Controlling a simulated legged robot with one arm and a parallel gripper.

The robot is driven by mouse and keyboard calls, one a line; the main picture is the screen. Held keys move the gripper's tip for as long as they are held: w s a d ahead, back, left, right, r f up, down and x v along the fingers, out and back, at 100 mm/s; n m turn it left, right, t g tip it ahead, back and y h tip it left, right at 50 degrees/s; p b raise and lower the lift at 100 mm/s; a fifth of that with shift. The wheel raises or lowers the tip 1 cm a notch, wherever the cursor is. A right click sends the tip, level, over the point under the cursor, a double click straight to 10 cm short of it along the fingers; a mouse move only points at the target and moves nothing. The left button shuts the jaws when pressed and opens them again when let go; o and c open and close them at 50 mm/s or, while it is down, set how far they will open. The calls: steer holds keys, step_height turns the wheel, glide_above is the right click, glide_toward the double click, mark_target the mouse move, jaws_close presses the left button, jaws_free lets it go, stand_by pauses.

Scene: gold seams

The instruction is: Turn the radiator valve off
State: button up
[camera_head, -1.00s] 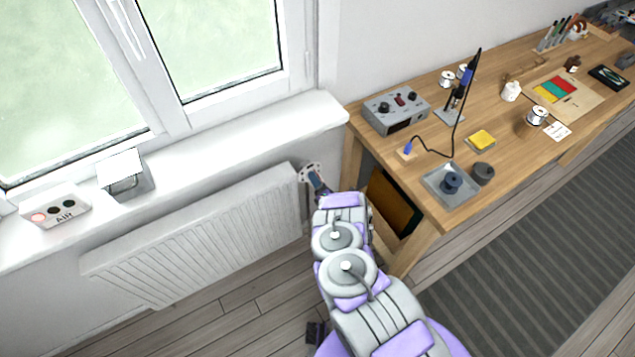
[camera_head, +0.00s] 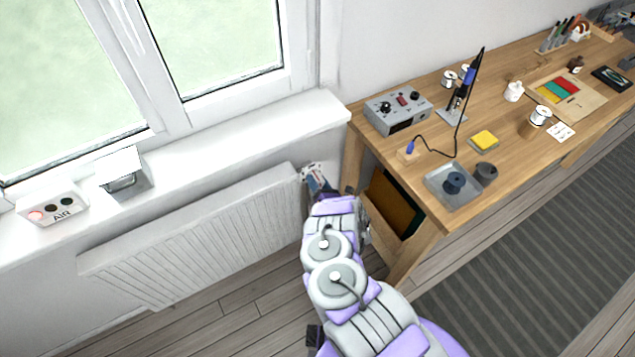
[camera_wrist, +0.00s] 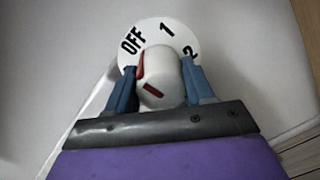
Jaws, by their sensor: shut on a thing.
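The radiator valve (camera_wrist: 160,75) shows in the wrist view as a white knob with a red mark on its front, in front of a white dial (camera_wrist: 165,32) printed OFF, 1 and 2. A red pointer on the knob's upper left lies just below OFF. My gripper (camera_wrist: 163,85) has its blue fingers on both sides of the knob, shut on it. In the head view my gripper (camera_head: 318,184) reaches the right end of the white radiator (camera_head: 200,235). There the dial shows only in part, and the knob is hidden behind my gripper.
A wooden workbench (camera_head: 440,212) stands close to the right of my arm, with a metal tray (camera_head: 436,187) near its front corner. The white window sill (camera_head: 230,125) runs above the radiator. A box marked AIR (camera_head: 50,208) sits on the sill. Floor is clear before the radiator.

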steer(key=shift+f, duration=0.1)
steer(key=o, duration=1)
steer(key=shift+o, duration=0.2)
steer(key=p+v, duration=0.1)
steer(key=v, duration=1.6)
steer(key=shift+s+d, duration=0.1)
